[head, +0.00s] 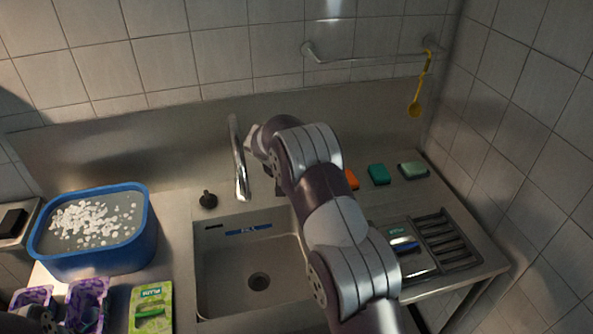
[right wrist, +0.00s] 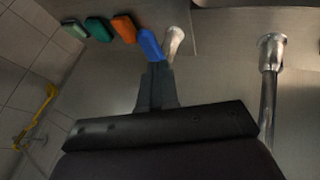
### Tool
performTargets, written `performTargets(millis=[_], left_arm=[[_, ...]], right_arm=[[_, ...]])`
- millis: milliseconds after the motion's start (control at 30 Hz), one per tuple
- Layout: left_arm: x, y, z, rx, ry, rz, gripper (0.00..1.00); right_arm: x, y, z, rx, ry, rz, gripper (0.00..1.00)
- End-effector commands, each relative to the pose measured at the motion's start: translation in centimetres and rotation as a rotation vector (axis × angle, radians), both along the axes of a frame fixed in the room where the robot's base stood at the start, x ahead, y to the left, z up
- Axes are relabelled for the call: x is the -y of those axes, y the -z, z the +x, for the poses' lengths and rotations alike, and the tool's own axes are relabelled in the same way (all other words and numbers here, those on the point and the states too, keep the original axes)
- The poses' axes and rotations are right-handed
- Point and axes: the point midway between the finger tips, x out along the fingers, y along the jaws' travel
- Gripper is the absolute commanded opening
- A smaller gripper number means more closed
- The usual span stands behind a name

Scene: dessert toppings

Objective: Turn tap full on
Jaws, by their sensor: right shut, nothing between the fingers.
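The chrome tap spout (head: 238,160) rises behind the sink (head: 215,270) and curves forward over it. In the right wrist view a chrome upright with a flared end (right wrist: 272,52) stands at the right. A shorter chrome piece (right wrist: 174,42), perhaps the tap's handle, is just beyond the fingertips. My right gripper (right wrist: 154,70) is shut and empty, close to this piece; I cannot tell whether they touch. In the head view my right arm hides the handle and most of that gripper. A dark part of my left gripper (head: 35,318) shows at the lower left; its fingers are unclear.
Orange (head: 352,179), teal (head: 378,174) and green (head: 412,170) blocks line the back ledge; a blue one (right wrist: 150,44) lies by my right fingertips. A black knob (head: 208,200) stands left of the tap. A blue tub (head: 100,262) holds white bits. A yellow ladle (head: 420,85) hangs from the rail.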

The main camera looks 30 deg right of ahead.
Motion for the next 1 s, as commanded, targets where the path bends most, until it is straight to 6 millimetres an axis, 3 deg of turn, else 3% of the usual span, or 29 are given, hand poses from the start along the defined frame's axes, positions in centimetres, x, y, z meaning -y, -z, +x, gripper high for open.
performTargets(millis=[300,533,1000], left_arm=[[0.0,-2.6,0.0,0.001,0.0,0.0,0.43],[0.0,-3.5,0.0,0.001,0.0,0.0,0.43],[0.0,-3.5,0.0,0.001,0.0,0.0,0.43]], right_arm=[[3.0,4.3,1.5,-0.005,0.001,0.002,0.0],[4.6,7.0,2.4,-0.003,-0.001,0.002,0.0],[4.9,7.6,2.6,-0.002,-0.004,0.002,0.0]])
